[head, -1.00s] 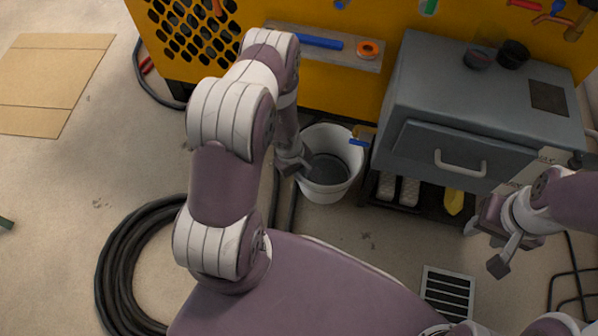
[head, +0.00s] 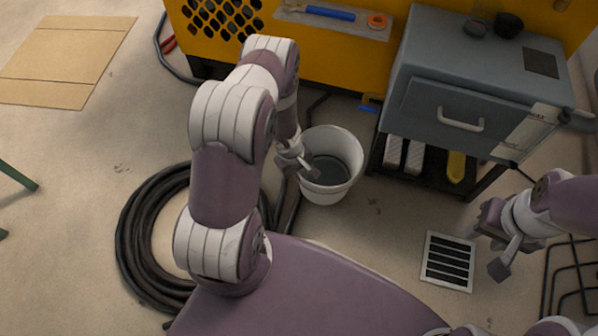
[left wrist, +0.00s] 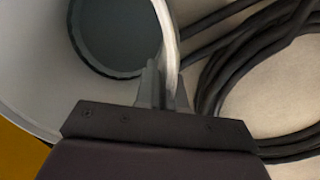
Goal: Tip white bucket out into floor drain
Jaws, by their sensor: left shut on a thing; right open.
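The white bucket (head: 333,192) is upright at the middle of the head view, with dark liquid or a dark bottom inside. My left gripper (head: 300,170) is shut on its left rim. In the left wrist view, the fingers (left wrist: 163,88) straddle the bucket wall (left wrist: 35,90). I cannot tell whether the bucket's base touches the floor. The floor drain (head: 448,261) is a light-framed grate with dark slots, to the bucket's lower right. My right gripper (head: 487,251) is open and empty, just right of the drain in the picture.
A coiled black hose (head: 135,240) lies left of my base, with hose also near the bucket. A grey drawer cabinet (head: 440,105) stands right of the bucket, before a yellow machine (head: 330,78). Cardboard (head: 65,65) lies far left. Floor between bucket and drain looks clear.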

